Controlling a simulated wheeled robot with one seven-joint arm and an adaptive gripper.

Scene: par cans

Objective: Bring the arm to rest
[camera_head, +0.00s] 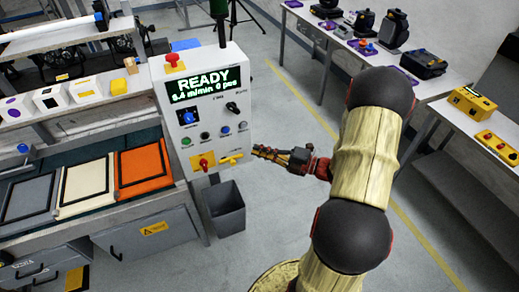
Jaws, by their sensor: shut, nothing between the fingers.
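My gripper (264,151) is small in the head view, at the end of my arm, pointing left. It is shut, and I see nothing held in it. Its tips are close to the yellow handle (231,159) at the lower right of the control panel (205,105). I cannot tell whether they touch it. My arm's wooden-looking links and black joints fill the right middle of the view and hide part of the floor. The panel's screen (208,85) reads "READY".
A grey bin (226,210) stands on the floor below the panel. A workbench with grey, cream and orange (143,167) framed panels is at left. Tables with black cases (423,64) and a yellow control box (473,103) line the right. The floor between is open.

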